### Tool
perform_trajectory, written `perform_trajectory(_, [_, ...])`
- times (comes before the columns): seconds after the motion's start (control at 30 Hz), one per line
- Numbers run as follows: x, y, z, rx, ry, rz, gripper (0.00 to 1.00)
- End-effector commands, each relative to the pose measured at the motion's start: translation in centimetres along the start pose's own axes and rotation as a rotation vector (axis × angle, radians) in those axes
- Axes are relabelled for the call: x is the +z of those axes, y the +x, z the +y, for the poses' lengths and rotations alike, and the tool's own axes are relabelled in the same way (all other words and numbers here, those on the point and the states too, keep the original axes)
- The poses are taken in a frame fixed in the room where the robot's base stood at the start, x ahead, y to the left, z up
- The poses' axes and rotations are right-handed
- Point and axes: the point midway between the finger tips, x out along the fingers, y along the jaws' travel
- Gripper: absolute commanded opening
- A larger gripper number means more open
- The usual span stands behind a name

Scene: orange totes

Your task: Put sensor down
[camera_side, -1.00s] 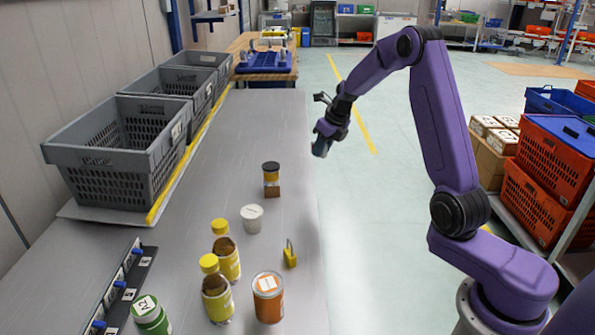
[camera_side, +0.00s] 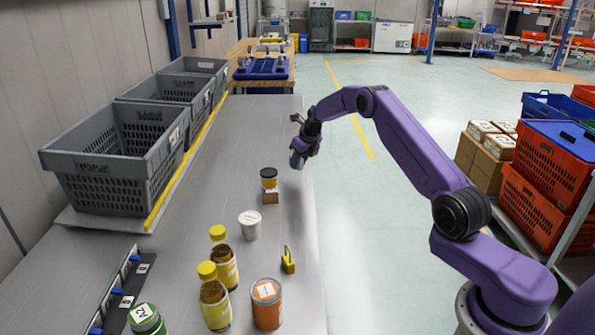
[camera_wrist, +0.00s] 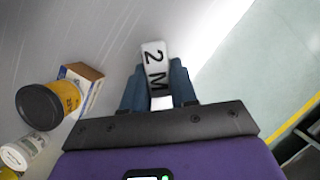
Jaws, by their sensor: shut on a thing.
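The sensor seems to be the small white block marked "2 M" (camera_wrist: 154,62), held between the fingers in the wrist view. My gripper (camera_wrist: 158,85) is shut on it, with a dark blue finger on each side. In the side view my gripper (camera_side: 297,160) hangs above the right edge of the grey table (camera_side: 185,220), near its far half. The held block is hidden or too small to make out there. Bare grey tabletop lies below it in the wrist view.
A dark-lidded yellow jar (camera_side: 268,178) and a small cardboard box (camera_side: 270,197) stand near my gripper. Grey crates (camera_side: 115,160) line the left.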

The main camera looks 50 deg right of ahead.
Motion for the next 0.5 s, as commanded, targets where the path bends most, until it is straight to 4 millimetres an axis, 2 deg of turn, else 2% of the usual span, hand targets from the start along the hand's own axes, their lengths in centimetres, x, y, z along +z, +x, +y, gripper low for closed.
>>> perform_trajectory(0.37, [0.5,1.7,-0.4,-0.001,0.001,0.0,0.0])
perform_trajectory(0.5, [-0.4,3.6,-0.3,0.001,0.0,0.002,0.0])
